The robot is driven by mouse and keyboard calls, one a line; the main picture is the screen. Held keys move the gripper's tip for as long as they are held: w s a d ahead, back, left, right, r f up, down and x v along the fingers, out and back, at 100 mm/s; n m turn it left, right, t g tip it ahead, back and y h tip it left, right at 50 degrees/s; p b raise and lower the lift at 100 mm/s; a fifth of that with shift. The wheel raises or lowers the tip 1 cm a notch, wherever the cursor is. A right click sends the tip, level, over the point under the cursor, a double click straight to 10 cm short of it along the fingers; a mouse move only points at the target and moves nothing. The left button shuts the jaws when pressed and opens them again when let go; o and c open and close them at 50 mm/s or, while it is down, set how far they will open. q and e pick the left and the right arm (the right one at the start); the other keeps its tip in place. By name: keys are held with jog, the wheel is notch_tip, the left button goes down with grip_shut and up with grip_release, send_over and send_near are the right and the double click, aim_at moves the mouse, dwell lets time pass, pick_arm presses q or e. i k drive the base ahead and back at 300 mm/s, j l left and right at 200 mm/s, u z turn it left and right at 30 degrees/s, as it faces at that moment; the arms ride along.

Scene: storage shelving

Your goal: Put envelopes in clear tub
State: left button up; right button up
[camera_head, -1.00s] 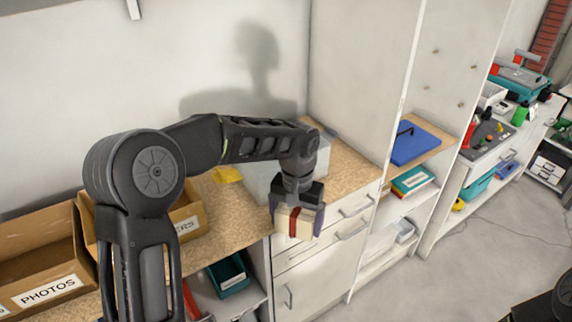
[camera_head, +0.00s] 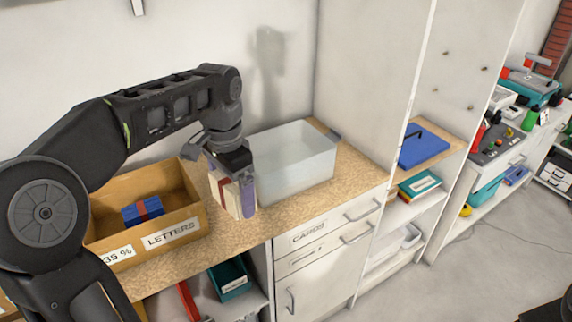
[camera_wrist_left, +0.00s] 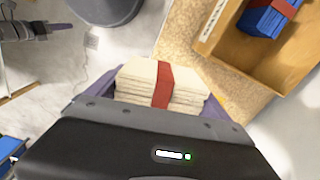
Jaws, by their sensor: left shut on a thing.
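A cream bundle of envelopes (camera_head: 229,197) with a red band is held in my left gripper (camera_head: 234,188), which is shut on it. The bundle also shows between the fingers in the left wrist view (camera_wrist_left: 162,84). It is just left of the clear tub (camera_head: 300,180), above or near the counter; I cannot tell whether it touches. The tub stands on the counter and looks empty. A blue bundle with a red band (camera_head: 143,211) lies in the cardboard box labelled LETTERS (camera_head: 165,240). The same blue bundle shows in the left wrist view (camera_wrist_left: 266,16). My right gripper is not in view.
The wooden counter (camera_head: 290,212) has free room in front of the tub. A tall white shelf unit (camera_head: 365,90) stands right of it, with a blue binder (camera_head: 424,150) on a shelf. White drawers (camera_head: 320,240) are below the counter.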

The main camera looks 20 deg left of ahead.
aim_at(284, 166)
jog(key=i, duration=0.95)
